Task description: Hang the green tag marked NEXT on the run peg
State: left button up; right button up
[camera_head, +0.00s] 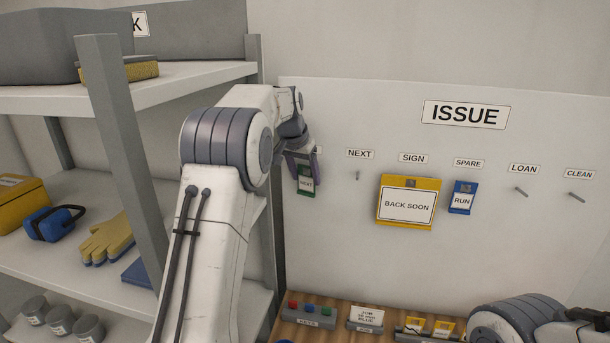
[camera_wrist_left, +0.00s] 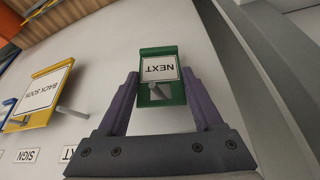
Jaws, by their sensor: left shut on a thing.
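The green tag (camera_head: 306,183) with a white NEXT label is at the board's far left end. My left gripper (camera_head: 304,160) is shut on it, one finger on each side; the tag also shows in the left wrist view (camera_wrist_left: 157,68). A pale peg-like piece (camera_wrist_left: 159,91) shows at the tag's opening between the fingers. I cannot tell whether the tag is around a peg. The run peg's label is not readable; my gripper and arm cover that spot. My right arm shows at the lower right, but its gripper is out of view.
The white ISSUE board (camera_head: 400,260) has a bare NEXT peg (camera_head: 357,175). A yellow BACK SOON sign (camera_head: 407,224) hangs under SIGN. A blue RUN tag (camera_head: 462,212) hangs under SPARE. LOAN and CLEAN pegs are bare. A shelf post (camera_head: 265,180) stands close left of my gripper.

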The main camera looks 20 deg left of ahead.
pick_arm(q)
jog(key=o, duration=1.3)
jog(key=shift+o, duration=0.2)
jog(key=shift+r, duration=0.15)
jog(key=b+v, duration=0.2)
jog(key=v, duration=0.8)
jog(key=s+d+f+m+g+b, duration=0.1)
jog(key=s+d+f+b, duration=0.1)
jog(key=s+d+f, duration=0.45)
jog(key=s+d+f+m+g+h+b, duration=0.1)
jog(key=s+d+f+b, duration=0.15)
jog(key=d, duration=0.65)
jog(key=s+d+f+m+b, duration=0.1)
jog(key=s+d+f, duration=0.35)
jog(key=d, duration=0.35)
jog(key=s+d+f+m+g+b, duration=0.1)
jog(key=s+f+b, duration=0.1)
jog(key=s+f, duration=0.6)
jog(key=s+d+f+m+g+b, duration=0.1)
jog(key=s+d+f+m+b, duration=0.1)
jog(key=s+f, duration=0.7)
jog(key=s, duration=0.8)
jog(key=shift+s+d+m+g, duration=0.15)
jog(key=shift+s+m+g, duration=0.15)
jog(key=shift+g, duration=0.1)
